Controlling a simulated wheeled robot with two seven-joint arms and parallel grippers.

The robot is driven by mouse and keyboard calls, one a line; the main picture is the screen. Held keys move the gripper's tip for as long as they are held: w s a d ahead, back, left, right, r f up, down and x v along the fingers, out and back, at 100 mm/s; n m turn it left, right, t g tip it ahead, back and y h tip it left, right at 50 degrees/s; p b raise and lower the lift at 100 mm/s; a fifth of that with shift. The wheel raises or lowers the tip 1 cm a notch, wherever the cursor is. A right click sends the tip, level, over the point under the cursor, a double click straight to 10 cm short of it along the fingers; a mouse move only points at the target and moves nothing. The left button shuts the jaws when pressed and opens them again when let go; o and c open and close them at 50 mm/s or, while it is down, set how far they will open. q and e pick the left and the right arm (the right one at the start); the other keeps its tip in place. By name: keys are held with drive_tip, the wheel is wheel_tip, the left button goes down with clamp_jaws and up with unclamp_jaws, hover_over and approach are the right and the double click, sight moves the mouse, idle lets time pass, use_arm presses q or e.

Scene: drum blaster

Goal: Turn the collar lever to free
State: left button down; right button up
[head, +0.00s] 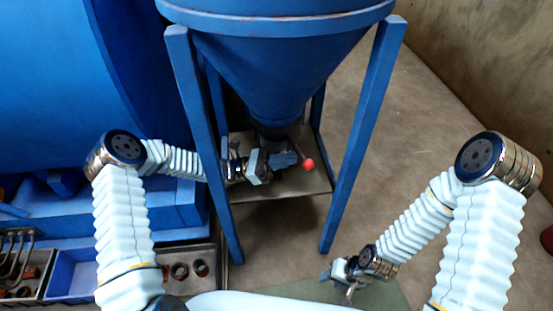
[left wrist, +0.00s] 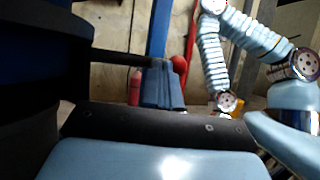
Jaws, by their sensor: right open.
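The collar lever is a dark rod (left wrist: 130,57) with a red ball knob (head: 308,164) at its end, below the blue hopper's cone (head: 275,75). The knob also shows in the left wrist view (left wrist: 179,64), just past the fingers. My left gripper (head: 287,159) reaches in from the left under the cone. Its fingers (left wrist: 165,85) are close together at the rod beside the knob and look shut on it. The collar is mostly hidden by shadow and my gripper. My right gripper (head: 340,272) is open and empty, low in front, away from the lever.
Blue hopper legs (head: 203,140) and (head: 362,135) stand on both sides of the lever, and my left arm passes close to the left one. A plate (head: 300,183) lies beneath the cone. A large blue drum (head: 70,70) fills the left. Floor (head: 420,120) is clear at right.

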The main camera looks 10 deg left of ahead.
use_arm(q)
drive_tip(key=shift+w+d, duration=0.25)
drive_tip(key=shift+d, duration=0.35)
